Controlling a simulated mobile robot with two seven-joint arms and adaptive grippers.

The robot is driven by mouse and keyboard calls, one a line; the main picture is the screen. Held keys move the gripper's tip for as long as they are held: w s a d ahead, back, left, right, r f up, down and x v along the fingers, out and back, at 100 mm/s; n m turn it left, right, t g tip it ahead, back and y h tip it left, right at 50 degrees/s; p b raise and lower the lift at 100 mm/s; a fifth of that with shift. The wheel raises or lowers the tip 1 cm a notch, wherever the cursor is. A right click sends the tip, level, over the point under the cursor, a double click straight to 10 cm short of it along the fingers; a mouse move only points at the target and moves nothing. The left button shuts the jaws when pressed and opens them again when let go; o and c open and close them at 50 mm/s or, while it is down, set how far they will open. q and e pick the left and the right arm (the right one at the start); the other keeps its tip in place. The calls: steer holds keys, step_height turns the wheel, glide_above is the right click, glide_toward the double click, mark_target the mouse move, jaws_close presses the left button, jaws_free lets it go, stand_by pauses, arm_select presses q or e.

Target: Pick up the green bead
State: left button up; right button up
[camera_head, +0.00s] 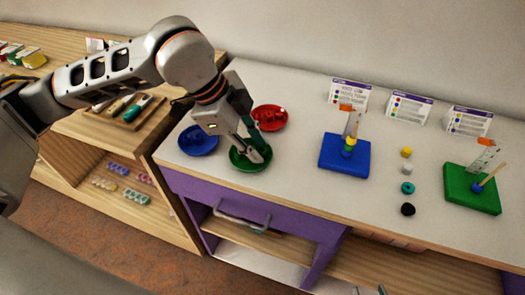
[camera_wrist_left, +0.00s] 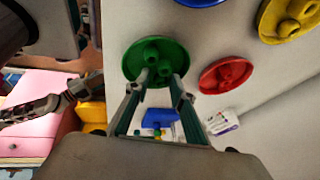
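The green dish (camera_head: 236,163) stands near the front left of the white table, with green beads (camera_wrist_left: 152,52) in it. My left gripper (camera_head: 257,155) reaches down into this dish. In the left wrist view the fingertips of my left gripper (camera_wrist_left: 155,78) are a little apart, over the near part of the dish beside the beads. The fingers hide part of the beads, and I cannot tell whether they touch one. A grey jointed part at the left of the wrist view (camera_wrist_left: 45,108) looks like my right gripper; its fingers are unclear.
A blue dish (camera_head: 198,140) and a red dish (camera_head: 270,118) flank the green one. A blue board (camera_head: 330,163) with a stacked peg, several loose beads (camera_head: 407,188) and a green board (camera_head: 460,196) stand to the right. Small cards (camera_head: 408,109) stand at the back.

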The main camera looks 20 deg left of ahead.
arm_select(q)
steer(key=shift+f, duration=0.1)
steer(key=c, duration=0.5)
